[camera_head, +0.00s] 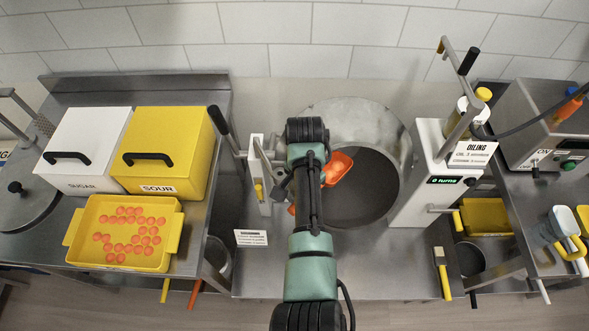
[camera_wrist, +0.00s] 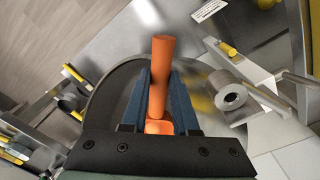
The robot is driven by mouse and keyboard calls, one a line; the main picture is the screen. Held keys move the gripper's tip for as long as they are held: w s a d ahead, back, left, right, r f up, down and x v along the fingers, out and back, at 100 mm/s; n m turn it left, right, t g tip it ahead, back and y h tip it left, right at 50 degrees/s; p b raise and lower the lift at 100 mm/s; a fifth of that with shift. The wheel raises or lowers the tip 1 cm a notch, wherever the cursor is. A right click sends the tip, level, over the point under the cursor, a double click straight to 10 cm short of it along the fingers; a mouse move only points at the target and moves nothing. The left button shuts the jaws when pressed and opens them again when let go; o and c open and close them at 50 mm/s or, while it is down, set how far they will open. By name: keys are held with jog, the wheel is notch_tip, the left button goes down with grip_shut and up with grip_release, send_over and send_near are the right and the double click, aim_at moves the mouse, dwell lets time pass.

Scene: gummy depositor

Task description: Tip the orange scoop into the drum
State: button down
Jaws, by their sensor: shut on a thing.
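The orange scoop (camera_head: 338,165) is at the mouth of the grey metal drum (camera_head: 385,187), with its bowl over the dark opening. Something orange shows in the bowl, but I cannot tell how much it holds. My gripper (camera_wrist: 160,95) is shut on the scoop's handle (camera_wrist: 161,70), which stands between the two blue fingers in the wrist view. In the head view my arm hides the jaws and most of the handle. The drum's rim also shows behind the fingers in the wrist view (camera_wrist: 100,90).
The oiling unit (camera_head: 428,165) stands right of the drum, its display reading 0 turns. A metal bracket with a lever (camera_head: 256,170) stands on the left. Further left are a white sugar bin (camera_head: 88,140), a yellow sour bin (camera_head: 172,140) and a yellow tray (camera_head: 90,250) with orange gummies.

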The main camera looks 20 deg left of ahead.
jog(key=p, duration=0.1)
jog(key=r+m+y+p, duration=0.1)
jog(key=r+t+p, duration=0.1)
jog(key=p, duration=0.1)
jog(key=shift+w+a+y, duration=0.25)
jog(key=shift+a+y, duration=0.1)
jog(key=shift+y, duration=0.05)
jog(key=shift+s+d+t+y, duration=0.15)
jog(key=shift+d+t+y, duration=0.1)
jog(key=shift+t+y, duration=0.15)
jog(key=shift+a+f, duration=0.1)
